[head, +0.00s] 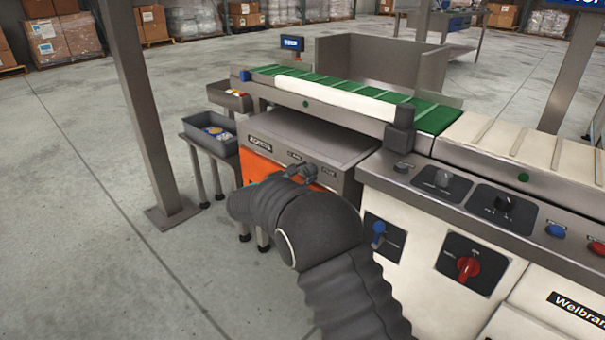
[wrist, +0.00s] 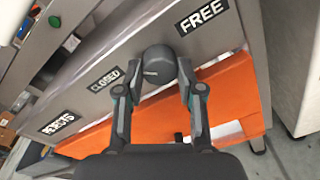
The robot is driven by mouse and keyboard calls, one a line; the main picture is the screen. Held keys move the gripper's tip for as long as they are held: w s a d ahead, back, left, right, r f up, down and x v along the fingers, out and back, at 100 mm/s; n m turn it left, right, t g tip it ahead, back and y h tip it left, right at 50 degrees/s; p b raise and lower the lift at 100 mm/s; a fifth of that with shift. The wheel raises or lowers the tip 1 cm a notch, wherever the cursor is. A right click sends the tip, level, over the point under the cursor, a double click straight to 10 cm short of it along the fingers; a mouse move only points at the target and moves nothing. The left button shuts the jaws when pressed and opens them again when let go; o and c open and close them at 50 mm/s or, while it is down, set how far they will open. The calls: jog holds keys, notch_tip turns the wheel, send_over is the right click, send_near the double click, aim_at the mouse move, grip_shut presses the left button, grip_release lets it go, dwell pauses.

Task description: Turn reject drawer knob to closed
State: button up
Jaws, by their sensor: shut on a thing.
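My gripper (wrist: 160,88) is shut on the knob, one finger on each side. In the head view, my gripper (head: 301,172) is at the panel front, and my arm hides part of the knob and labels. The orange drawer front (wrist: 220,95) lies below the panel in the wrist view.
In the head view, a control panel with a red switch (head: 468,267) and a blue switch (head: 378,230) stands right of my arm. A green conveyor (head: 350,91) runs behind. Grey bins (head: 212,146) and a post (head: 142,110) stand left.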

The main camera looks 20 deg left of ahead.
jog(key=shift+d, duration=0.1)
jog(key=o, duration=1.1)
jog(key=shift+w, duration=0.1)
jog(key=shift+o, duration=0.2)
jog(key=shift+s+a, duration=0.2)
jog(key=shift+s, duration=0.15)
jog(key=v, duration=1.1)
jog(key=shift+s, duration=0.2)
